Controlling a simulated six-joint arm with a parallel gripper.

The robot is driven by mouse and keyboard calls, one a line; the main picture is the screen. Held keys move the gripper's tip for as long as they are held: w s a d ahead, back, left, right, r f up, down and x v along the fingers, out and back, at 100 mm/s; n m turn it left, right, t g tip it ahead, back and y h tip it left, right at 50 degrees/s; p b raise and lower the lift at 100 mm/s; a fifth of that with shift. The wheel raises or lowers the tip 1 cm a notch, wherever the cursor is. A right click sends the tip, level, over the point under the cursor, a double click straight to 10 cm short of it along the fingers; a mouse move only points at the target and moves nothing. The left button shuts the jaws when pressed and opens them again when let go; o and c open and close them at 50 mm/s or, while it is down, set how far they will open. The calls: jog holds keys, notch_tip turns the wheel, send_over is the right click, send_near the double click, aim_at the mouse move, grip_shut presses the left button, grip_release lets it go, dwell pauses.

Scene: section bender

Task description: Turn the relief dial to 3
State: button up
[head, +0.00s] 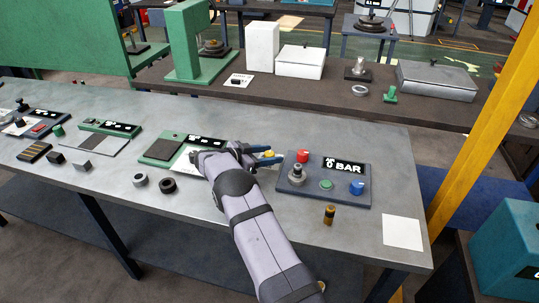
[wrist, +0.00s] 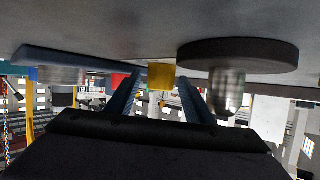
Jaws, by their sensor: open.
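The dark control panel (head: 325,197) lies on the bench at right, with a display reading 0 BAR (head: 344,165). It carries a red button (head: 302,156), a grey metal knob (head: 296,174), a green button (head: 325,184) and a blue knob (head: 357,187). I cannot tell which one is the relief dial; no dial numbers are legible. My gripper (head: 272,155) is open, left of this panel, its blue fingers pointing right. A small yellow piece (head: 269,153) shows between the fingers, also in the wrist view (wrist: 161,76); contact is not clear.
A green panel (head: 165,150) lies just left of my gripper. A banded amber cylinder (head: 329,214) and a white sheet (head: 402,232) lie near the front edge. A yellow post (head: 480,130) rises at right. A dark disc (wrist: 238,55) shows in the wrist view.

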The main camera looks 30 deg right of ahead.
jog(key=shift+b+v, duration=0.8)
jog(key=shift+v, duration=2.75)
